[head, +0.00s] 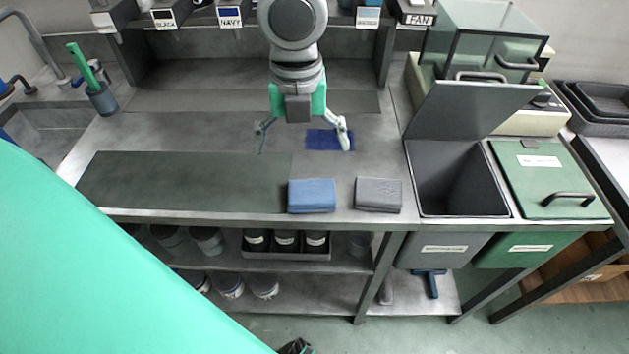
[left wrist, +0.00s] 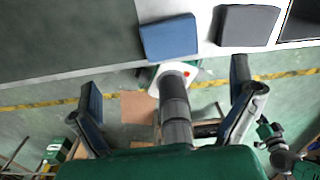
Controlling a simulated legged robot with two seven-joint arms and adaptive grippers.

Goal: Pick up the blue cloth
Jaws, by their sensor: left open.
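The blue cloth (head: 311,196) is a folded block near the counter's front edge, left of a folded grey cloth (head: 378,195). In the left wrist view the blue cloth (left wrist: 168,38) is at the top middle, beyond the fingers. My left gripper (head: 303,148) is open and empty, farther back over the counter, apart from the blue cloth. Its fingers (left wrist: 164,80) are spread wide in the left wrist view. A flat dark-blue piece (head: 322,140) lies on the counter beneath it, partly covered by a finger. I cannot make out my right gripper.
A dark mat (head: 180,182) covers the counter's left part. An open grey bin (head: 455,205) and a lidded green bin (head: 545,180) stand to the right. A cup with a green tool (head: 102,98) is at the back left. Bare counter lies behind both folded cloths.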

